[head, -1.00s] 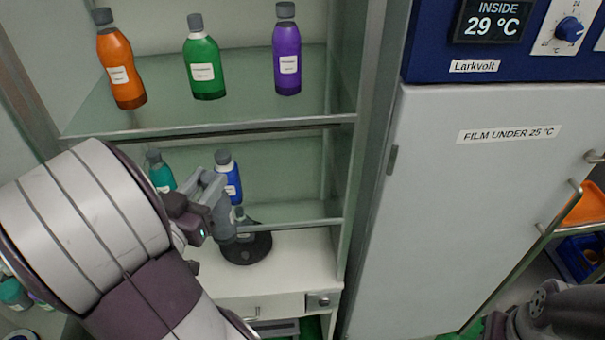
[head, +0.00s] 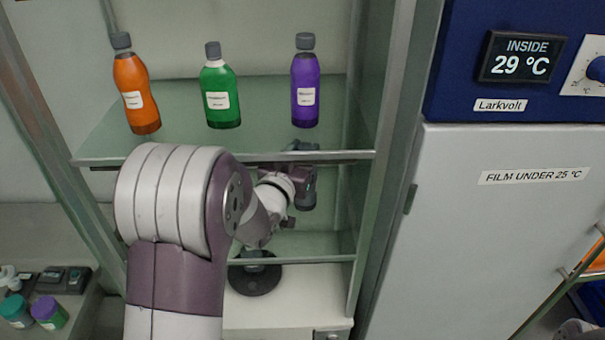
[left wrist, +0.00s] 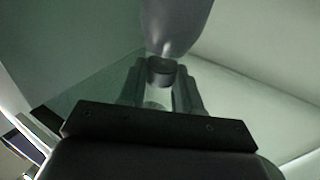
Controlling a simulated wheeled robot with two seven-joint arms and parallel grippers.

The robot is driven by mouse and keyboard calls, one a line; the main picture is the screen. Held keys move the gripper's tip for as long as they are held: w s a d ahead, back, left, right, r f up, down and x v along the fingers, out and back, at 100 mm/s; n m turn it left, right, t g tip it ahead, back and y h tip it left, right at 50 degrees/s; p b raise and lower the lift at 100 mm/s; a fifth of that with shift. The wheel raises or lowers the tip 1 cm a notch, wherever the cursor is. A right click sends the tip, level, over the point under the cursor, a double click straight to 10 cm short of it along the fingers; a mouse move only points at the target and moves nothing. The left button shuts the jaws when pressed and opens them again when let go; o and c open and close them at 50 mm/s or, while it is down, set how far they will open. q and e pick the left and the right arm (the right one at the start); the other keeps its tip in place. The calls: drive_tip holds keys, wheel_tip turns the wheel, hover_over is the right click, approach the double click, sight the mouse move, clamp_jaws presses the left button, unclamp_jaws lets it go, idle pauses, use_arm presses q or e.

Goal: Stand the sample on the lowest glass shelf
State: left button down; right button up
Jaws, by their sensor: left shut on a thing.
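My left gripper (head: 306,182) reaches into the cabinet, between the upper glass shelf (head: 215,158) and the lowest glass shelf (head: 310,260). In the left wrist view my left gripper (left wrist: 160,85) is shut on the sample (left wrist: 176,24), a greyish bottle-like thing with a dark cap end between the fingers. Its body extends beyond the fingertips. In the head view I cannot make the sample out clearly, and I cannot tell whether it touches the shelf. My left arm covers much of the lowest shelf.
Orange (head: 137,95), green (head: 219,95) and purple (head: 305,90) bottles stand on the upper shelf. A dark round base (head: 255,281) sits on the white surface below the lowest shelf. A grey-white cabinet door (head: 500,240) is to the right.

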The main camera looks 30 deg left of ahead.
use_arm(q)
wheel_tip(320, 180, down, 7)
drive_tip(key=shift+w+r+p, duration=0.1)
drive_tip(key=shift+p, duration=0.75)
drive_tip(key=shift+f+b, duration=0.25)
drive_tip(key=shift+b, duration=0.1)
drive_tip(key=c, duration=0.8)
unclamp_jaws()
drive_tip(key=shift+r, duration=0.2)
drive_tip(key=s+d+b, duration=0.1)
drive_tip(key=s+b, duration=0.1)
drive_tip(key=s, duration=1)
drive_tip(key=w+d+f+g+h, duration=0.1)
drive_tip(key=w+d+f+g, duration=0.15)
drive_tip(key=f+g, duration=0.55)
drive_tip(key=s+d+g, duration=0.3)
drive_tip(key=s+d+f+m+g, duration=0.1)
drive_tip(key=s+d+g, duration=0.1)
drive_tip(key=s+g, duration=0.1)
drive_tip(key=s+d+f+g+h, duration=0.1)
drive_tip(key=s+d+g, duration=0.1)
drive_tip(key=s+d, duration=0.1)
drive_tip(key=shift+s+d+f+g, duration=0.1)
drive_tip(key=shift+s+d+g, duration=0.1)
drive_tip(key=shift+s, duration=0.2)
drive_tip(key=shift+s+d+f+g, duration=0.1)
drive_tip(key=shift+s+d+g, duration=0.1)
drive_tip(key=shift+s, duration=0.15)
